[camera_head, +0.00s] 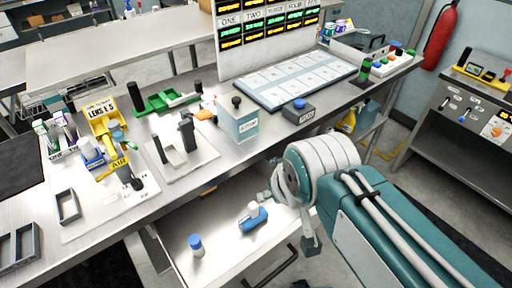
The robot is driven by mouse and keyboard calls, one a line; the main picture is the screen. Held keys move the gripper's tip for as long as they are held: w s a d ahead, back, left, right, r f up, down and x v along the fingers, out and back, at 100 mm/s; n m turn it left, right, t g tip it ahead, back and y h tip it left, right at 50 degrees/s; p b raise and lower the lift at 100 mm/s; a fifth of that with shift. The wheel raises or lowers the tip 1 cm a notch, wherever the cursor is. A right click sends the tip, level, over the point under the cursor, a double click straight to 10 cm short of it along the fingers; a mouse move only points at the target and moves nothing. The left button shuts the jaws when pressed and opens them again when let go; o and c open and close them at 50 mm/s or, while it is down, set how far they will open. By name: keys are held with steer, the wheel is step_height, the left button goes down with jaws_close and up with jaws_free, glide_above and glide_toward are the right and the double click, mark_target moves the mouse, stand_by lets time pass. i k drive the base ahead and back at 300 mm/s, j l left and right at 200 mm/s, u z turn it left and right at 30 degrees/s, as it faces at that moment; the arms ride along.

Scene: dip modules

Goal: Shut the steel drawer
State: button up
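The steel drawer (225,225) is pulled out from under the front of the steel workbench (230,158). Its light inside shows, with a small blue-capped bottle (196,245) standing at the left and a blue and white item (252,217) lying to the right. A dark bar handle (270,268) is on the drawer's front. My teal and white arm comes in from the lower right. Grey parts at its end, seemingly my gripper (300,222), are over the drawer's right side. The arm hides its fingers for the most part, and I cannot tell whether it touches the drawer.
The bench top holds a yellow stand (106,122), a green tray (165,100), a clear box (238,121), a dark box with a blue button (299,110) and a display board (268,40). A control console (470,100) stands at the right. Grey floor shows between bench and console.

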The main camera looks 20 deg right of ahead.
mark_target(234, 257)
steer(key=u, duration=0.15)
steer(key=k+j+z, duration=0.1)
steer(key=k+j, duration=0.3)
steer(key=j, duration=0.2)
steer(key=k+j+z, duration=0.1)
steer(key=k+j, duration=0.35)
steer(key=j, duration=0.15)
